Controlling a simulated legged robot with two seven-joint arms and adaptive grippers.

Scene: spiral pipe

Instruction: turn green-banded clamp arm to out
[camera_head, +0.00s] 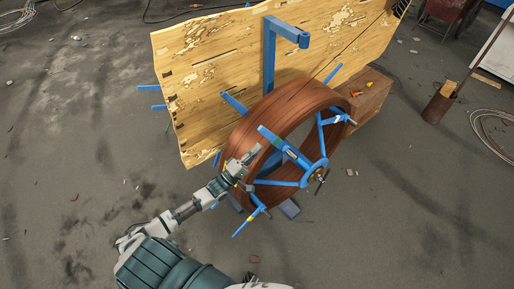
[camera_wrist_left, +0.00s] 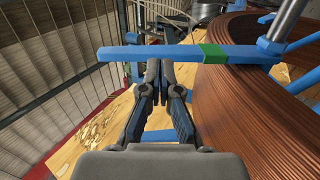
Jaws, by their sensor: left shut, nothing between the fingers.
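The green-banded clamp arm (camera_head: 272,136) is a blue bar on the near face of the brown pipe coil (camera_head: 292,105), pointing to the upper left. In the left wrist view the bar (camera_wrist_left: 150,52) runs across the top, with its green band (camera_wrist_left: 212,54) near the coil's edge. My left gripper (camera_head: 257,149) is shut and empty, close beside the bar's outer part. In the wrist view its fingertips (camera_wrist_left: 160,65) lie at the bar's lower edge; I cannot tell whether they touch it. My right gripper is not in view.
Other blue clamp arms stand at the coil's lower left (camera_head: 245,224) and right (camera_head: 338,116). A blue post (camera_head: 269,60) rises behind the coil before a worn wooden board (camera_head: 200,90). A wooden box (camera_head: 370,98) stands at the right.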

